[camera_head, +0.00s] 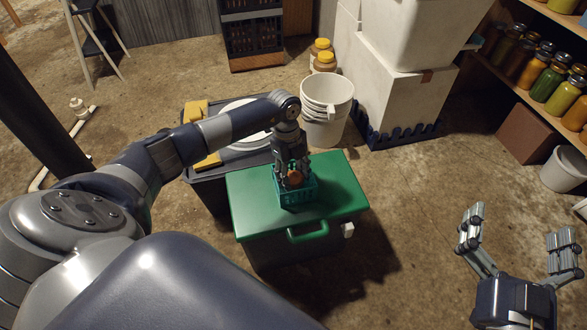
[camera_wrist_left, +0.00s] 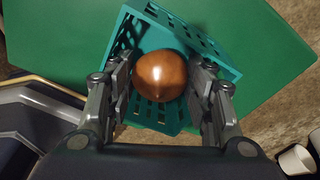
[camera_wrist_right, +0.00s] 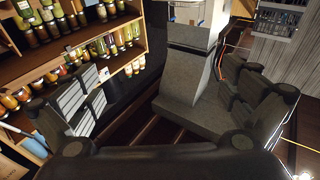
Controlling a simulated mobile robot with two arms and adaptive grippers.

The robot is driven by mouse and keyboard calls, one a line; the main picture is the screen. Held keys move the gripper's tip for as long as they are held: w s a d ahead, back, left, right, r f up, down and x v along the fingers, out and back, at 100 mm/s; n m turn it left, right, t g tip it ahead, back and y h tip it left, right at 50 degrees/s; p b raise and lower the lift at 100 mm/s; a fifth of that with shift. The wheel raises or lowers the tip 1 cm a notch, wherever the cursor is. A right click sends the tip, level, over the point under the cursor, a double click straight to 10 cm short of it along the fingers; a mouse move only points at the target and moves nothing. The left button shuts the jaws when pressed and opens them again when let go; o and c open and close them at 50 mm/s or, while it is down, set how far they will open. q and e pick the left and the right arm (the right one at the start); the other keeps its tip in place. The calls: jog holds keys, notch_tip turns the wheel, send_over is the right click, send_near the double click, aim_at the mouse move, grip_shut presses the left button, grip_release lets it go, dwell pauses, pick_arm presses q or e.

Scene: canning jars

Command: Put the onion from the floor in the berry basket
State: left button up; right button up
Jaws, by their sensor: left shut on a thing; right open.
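The onion (camera_wrist_left: 160,76) is round and brown-orange. My left gripper (camera_head: 293,176) is shut on it, with a finger on each side, as the left wrist view shows. The onion also shows between the fingers in the head view (camera_head: 295,178). The berry basket (camera_head: 299,194) is a teal lattice box standing on a green lid. The onion and fingertips are at the basket's opening, within its walls as seen from above. I cannot tell whether the onion touches the basket floor. My right gripper (camera_head: 516,240) is open and empty, over bare floor at the lower right.
The green lid (camera_head: 248,190) tops a dark cooler-like box. Behind it stand a dark bin with yellow clips (camera_head: 197,110) and white buckets (camera_head: 326,103). White boxes (camera_head: 400,95) stand further back. Shelves of jars (camera_head: 545,80) line the right. The floor right of the lid is clear.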

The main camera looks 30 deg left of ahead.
pick_arm(q)
jog(key=shift+f, duration=0.25)
pick_arm(e)
jog(key=shift+s+r+t, duration=0.1)
jog(key=shift+r+t, duration=0.3)
jog(key=shift+r, duration=0.3)
pick_arm(q)
jog(key=o, duration=0.8)
jog(key=shift+c, duration=0.2)
pick_arm(e)
jog(key=shift+a+f, duration=0.1)
jog(key=shift+f, duration=0.05)
